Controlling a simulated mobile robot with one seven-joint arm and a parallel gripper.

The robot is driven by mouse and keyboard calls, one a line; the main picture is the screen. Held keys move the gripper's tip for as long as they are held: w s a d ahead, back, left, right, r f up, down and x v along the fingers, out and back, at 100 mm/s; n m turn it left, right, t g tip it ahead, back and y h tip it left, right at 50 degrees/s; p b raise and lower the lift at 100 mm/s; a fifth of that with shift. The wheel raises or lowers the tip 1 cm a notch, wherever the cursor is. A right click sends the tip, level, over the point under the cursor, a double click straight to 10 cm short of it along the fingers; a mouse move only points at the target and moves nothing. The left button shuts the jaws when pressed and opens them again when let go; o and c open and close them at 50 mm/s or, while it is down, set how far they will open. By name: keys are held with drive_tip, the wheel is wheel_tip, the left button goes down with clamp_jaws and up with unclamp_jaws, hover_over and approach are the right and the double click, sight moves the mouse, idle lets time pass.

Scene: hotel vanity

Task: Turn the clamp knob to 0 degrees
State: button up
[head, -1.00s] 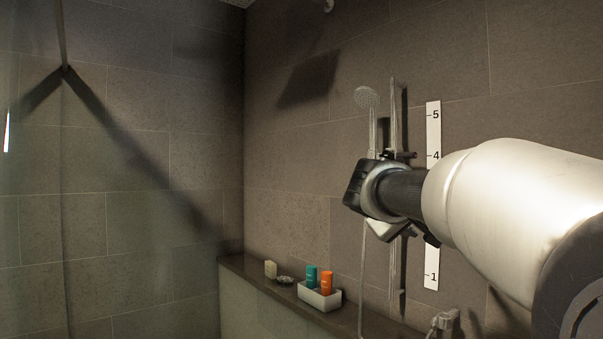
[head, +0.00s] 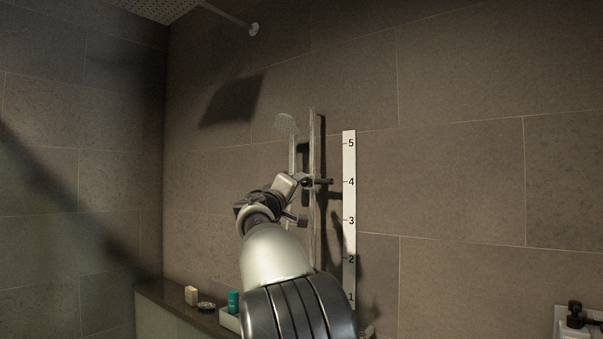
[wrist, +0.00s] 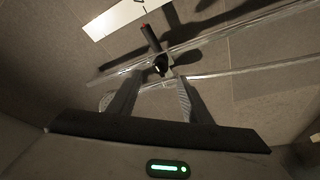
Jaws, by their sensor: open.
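The dark clamp knob (head: 324,181) sits on the shower's vertical slide rail (head: 314,220), close to the 4 mark of the white number strip (head: 349,215). In the wrist view the dark clamp (wrist: 161,66) shows just beyond the fingertips, with a dark stem with a reddish end (wrist: 150,38) pointing away. My gripper (head: 302,200) is open beside the rail at clamp height. In the wrist view my gripper (wrist: 160,78) has its two fingers on either side of the clamp's near end. I cannot tell whether they touch it. The knob's angle is unclear.
Below left, a ledge (head: 165,294) holds a small cream block (head: 191,295), a dish (head: 206,306) and a teal bottle (head: 234,301) in a white tray. A fixture (head: 577,318) shows at lower right.

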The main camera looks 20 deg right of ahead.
sight(303, 183)
drive_tip(key=shift+p+x, duration=2.1)
drive_tip(key=shift+x, duration=1.05)
drive_tip(key=shift+r, duration=0.1)
drive_tip(key=c, duration=1.1)
